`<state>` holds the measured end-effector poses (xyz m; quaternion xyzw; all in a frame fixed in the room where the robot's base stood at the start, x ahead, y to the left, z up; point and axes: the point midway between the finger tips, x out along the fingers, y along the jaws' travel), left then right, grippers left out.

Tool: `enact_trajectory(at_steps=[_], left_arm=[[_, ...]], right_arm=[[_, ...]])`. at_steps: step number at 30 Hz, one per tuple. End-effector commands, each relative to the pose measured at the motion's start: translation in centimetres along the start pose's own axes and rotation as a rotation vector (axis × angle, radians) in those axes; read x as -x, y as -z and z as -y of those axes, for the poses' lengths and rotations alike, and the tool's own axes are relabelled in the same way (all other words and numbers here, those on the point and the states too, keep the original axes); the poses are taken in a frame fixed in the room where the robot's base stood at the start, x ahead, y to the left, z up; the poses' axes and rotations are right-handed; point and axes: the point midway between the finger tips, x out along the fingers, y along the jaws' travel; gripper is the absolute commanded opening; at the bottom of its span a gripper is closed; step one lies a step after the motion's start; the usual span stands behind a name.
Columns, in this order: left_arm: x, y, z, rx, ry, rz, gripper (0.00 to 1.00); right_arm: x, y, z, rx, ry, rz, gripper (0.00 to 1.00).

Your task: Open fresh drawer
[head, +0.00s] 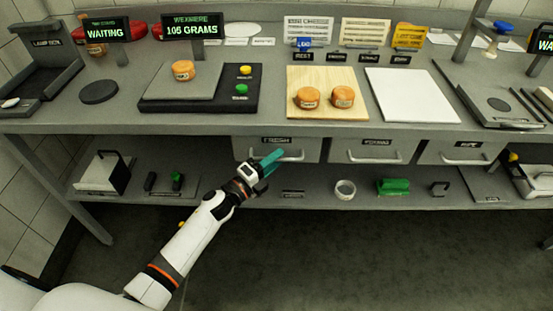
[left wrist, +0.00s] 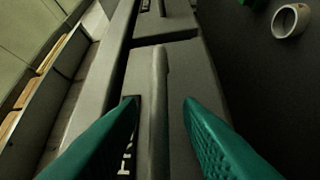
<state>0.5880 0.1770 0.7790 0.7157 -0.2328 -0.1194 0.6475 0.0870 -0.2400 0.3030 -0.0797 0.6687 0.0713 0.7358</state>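The fresh drawer (head: 262,149) is the leftmost of the drawers under the bench top, with a dark label above its bar handle (head: 290,156). It looks closed. My left gripper (head: 272,162) is at this handle, with teal fingers. In the left wrist view the gripper (left wrist: 160,105) has its fingers apart, one on each side of the handle (left wrist: 159,90). There is a visible gap between the handle and the right finger; contact with the left finger is unclear. My right gripper does not show.
Two more drawers, the middle one (head: 375,150) and the right one (head: 458,152), sit to the right. Above are a wooden board (head: 327,78) with two cheese wheels and a scale (head: 160,98) with another. The lower shelf (head: 320,202) holds a white ring (head: 345,189) and a green object (head: 393,187).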

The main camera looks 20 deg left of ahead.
Motion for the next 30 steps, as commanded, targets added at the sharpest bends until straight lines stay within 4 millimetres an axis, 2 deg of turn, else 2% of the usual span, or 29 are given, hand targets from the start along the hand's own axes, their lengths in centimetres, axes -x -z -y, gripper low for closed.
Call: enact_trajectory(at_steps=[3, 12, 14, 18, 30], left_arm=[[-0.80, 0.01, 0.00, -0.001, 0.000, 0.000, 0.33], [-0.99, -0.01, 0.01, 0.000, 0.001, 0.000, 0.33], [-0.98, 0.00, 0.01, 0.000, 0.001, 0.000, 0.24], [-0.97, 0.00, 0.00, 0.000, 0.001, 0.000, 0.01], [-0.94, -0.02, 0.07, 0.001, 0.002, 0.000, 0.00]], right_arm=[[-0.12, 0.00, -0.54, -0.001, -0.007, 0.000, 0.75], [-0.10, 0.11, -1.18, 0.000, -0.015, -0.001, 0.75], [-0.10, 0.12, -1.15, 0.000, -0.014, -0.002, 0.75], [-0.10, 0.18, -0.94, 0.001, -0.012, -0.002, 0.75], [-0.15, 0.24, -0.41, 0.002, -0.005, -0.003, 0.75]])
